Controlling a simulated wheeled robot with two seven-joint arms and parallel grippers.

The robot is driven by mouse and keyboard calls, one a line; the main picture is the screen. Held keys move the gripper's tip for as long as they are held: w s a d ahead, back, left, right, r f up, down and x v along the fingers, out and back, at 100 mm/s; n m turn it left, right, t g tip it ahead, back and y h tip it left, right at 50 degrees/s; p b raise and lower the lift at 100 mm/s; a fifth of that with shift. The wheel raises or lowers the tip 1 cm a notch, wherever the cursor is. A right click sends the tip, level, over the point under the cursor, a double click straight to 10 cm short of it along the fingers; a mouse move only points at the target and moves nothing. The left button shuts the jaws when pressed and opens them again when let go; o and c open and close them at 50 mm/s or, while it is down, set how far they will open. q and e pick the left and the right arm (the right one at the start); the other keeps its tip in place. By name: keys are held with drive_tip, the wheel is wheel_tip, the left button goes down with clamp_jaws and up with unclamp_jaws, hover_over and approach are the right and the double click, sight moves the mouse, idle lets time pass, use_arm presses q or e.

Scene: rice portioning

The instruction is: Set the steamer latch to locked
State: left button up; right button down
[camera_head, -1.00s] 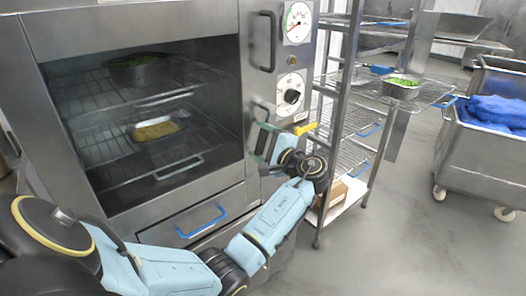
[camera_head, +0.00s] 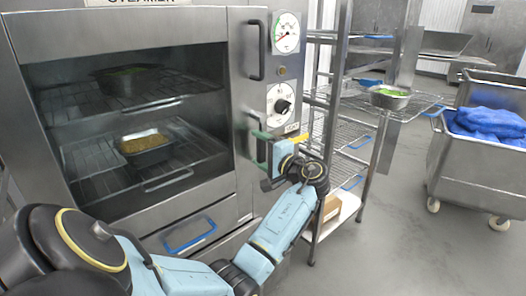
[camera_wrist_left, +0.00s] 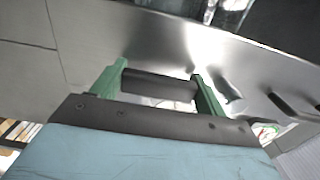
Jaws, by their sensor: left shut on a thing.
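The steamer (camera_head: 140,30) stands at the left in the head view, its front door with the big window closed. My left gripper (camera_head: 266,149), with green fingers, is at the steamer's right front edge, beside the lower dark handle (camera_head: 253,140). In the left wrist view, my left gripper (camera_wrist_left: 160,84) has a dark bar (camera_wrist_left: 158,86) between its green fingers and is shut on it. The bar seems to be that lower handle; whether it is the latch is unclear. A yellow piece (camera_head: 300,138) shows just right of the gripper. My right gripper is not in view.
An upper handle (camera_head: 256,50), a gauge (camera_head: 286,33) and a dial (camera_head: 281,105) are above the gripper. A metal cart (camera_head: 470,160) is farther right, with free floor between.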

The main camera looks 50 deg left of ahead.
use_arm(q)
drive_tip(key=o, duration=1.4)
drive_tip(key=shift+c, duration=0.2)
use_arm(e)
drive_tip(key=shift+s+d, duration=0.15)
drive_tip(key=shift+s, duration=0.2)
use_arm(q)
drive_tip(key=d, duration=1.3)
drive_tip(key=shift+d+p, duration=0.2)
drive_tip(key=shift+p, duration=0.1)
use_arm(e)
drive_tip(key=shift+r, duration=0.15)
use_arm(q)
drive_tip(key=shift+w, duration=0.1)
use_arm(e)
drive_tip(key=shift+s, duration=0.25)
